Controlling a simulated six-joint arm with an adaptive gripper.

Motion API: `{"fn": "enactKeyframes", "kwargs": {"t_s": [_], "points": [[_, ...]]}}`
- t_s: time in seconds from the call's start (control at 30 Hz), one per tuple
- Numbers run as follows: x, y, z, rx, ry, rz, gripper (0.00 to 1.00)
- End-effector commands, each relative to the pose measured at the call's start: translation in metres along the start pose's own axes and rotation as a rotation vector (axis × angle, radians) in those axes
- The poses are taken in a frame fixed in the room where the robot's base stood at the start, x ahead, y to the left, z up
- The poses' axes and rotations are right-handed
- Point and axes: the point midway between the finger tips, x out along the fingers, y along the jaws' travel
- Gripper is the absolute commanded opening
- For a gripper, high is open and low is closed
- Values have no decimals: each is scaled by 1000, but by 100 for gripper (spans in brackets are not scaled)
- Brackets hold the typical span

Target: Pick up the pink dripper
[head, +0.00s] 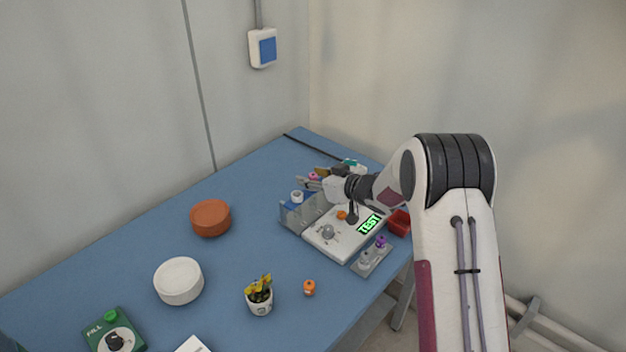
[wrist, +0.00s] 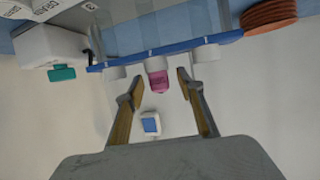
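The pink dripper (wrist: 158,80) shows in the wrist view at a blue rack edge, its pink end toward my gripper. My gripper (wrist: 161,84) is open, with one finger on each side of the pink end and visible gaps between. In the head view, a small bit of pink (head: 313,176) shows beside my gripper (head: 318,182) at the far end of the table. The rest of the dripper is largely hidden there.
White pieces flank the dripper along the rack. A teal-capped piece (wrist: 62,73) is at left. In the head view, a control box (head: 345,243) with a lit TEST display, red bin (head: 399,222) and grey holder (head: 372,260) stand nearby.

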Motion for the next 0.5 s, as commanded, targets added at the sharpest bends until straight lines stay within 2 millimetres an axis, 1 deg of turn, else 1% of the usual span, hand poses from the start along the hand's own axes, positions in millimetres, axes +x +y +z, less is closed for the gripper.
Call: {"fn": "enactKeyframes", "kwargs": {"t_s": [0.17, 0.2, 0.27, 0.3, 0.5], "points": [[0, 0, 0, 0, 0, 0, 38], [0, 0, 0, 0, 0, 0, 27], [0, 0, 0, 0, 0, 0, 12], [0, 0, 0, 0, 0, 0, 6], [0, 0, 0, 0, 0, 0, 6]]}}
